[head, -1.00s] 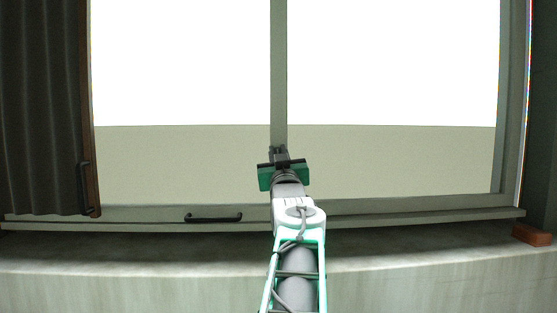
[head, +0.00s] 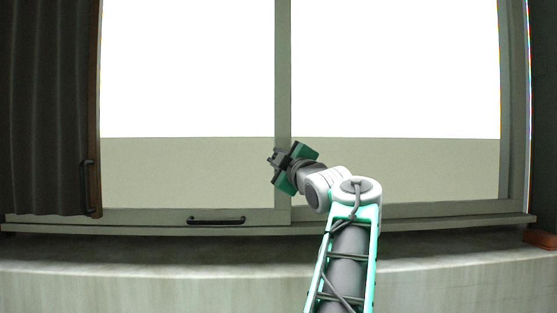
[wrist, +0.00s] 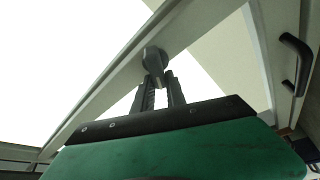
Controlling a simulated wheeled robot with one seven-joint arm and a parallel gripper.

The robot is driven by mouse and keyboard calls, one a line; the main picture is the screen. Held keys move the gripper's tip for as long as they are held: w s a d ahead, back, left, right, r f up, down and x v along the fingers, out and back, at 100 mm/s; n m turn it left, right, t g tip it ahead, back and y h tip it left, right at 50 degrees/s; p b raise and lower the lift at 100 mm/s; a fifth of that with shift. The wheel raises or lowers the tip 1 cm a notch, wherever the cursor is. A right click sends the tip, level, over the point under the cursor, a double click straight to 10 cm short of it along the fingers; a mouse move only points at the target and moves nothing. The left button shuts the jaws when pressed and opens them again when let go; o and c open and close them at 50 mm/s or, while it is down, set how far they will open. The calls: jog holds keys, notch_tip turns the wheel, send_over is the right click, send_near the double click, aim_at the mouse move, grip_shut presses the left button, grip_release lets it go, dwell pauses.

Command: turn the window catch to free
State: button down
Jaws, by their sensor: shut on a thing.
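The window catch (wrist: 155,60) is a small dark grey piece on the window's middle upright (head: 283,90). In the wrist view it sits between the fingertips of my gripper (wrist: 160,84), which is shut on it. In the head view my gripper (head: 276,160) is at the middle upright, rolled and reaching in from the right. The catch is mostly hidden there by the jaws. I cannot tell the catch's exact angle.
A dark bar handle (head: 216,220) is on the lower window frame, left of the upright. A dark curtain (head: 45,110) with a wooden edge and black handle (head: 88,188) hangs at left. A sill (head: 150,250) runs below. A brick-coloured block (head: 540,239) lies at the right.

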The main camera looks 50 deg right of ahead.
jog(key=shift+w+f+n+g+y+p, duration=0.1)
jog(key=shift+n+g+y+p, duration=0.2)
jog(key=shift+n, duration=0.75)
jog(key=shift+s+f+n+g+y+p, duration=0.15)
jog(key=shift+n+y+p, duration=0.15)
jog(key=shift+n, duration=0.7)
jog(key=shift+w+f+n+g+y+p, duration=0.15)
jog(key=shift+n+g+y+p, duration=0.2)
jog(key=shift+n, duration=0.7)
jog(key=shift+a, duration=0.1)
jog(key=c, duration=1.4)
grip_release()
jog(key=shift+o, duration=0.2)
jog(key=b+v, duration=0.2)
jog(key=v, duration=0.5)
jog(key=shift+s+a, duration=0.15)
jog(key=shift+s, duration=0.2)
